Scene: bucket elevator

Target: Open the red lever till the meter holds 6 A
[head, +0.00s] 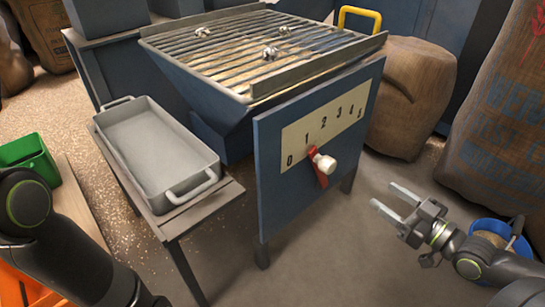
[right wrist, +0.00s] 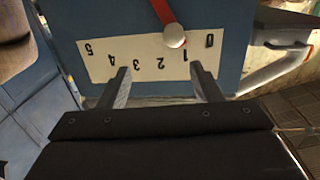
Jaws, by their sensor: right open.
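The red lever (head: 320,179) with a white knob (head: 325,164) is on the blue front panel (head: 275,205) of a hopper. It stands over a cream scale plate (head: 335,124) marked 0 to 5 and points close to the 1. In the right wrist view the scale is upside down, with the red lever (right wrist: 166,13) at the top and its knob near the 1. My right gripper (head: 384,194) is open and empty, to the right of the panel, apart from the lever. My left arm enters at left; its gripper is out of view. I see no ampere meter.
A grey tray (head: 110,116) sits on a small stand left of the panel. A slatted grate (head: 245,62) with small pale pieces tops the hopper. Sacks (head: 410,95) stand behind right. A blue bucket (head: 492,228) is by my right arm. The floor before the panel is clear.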

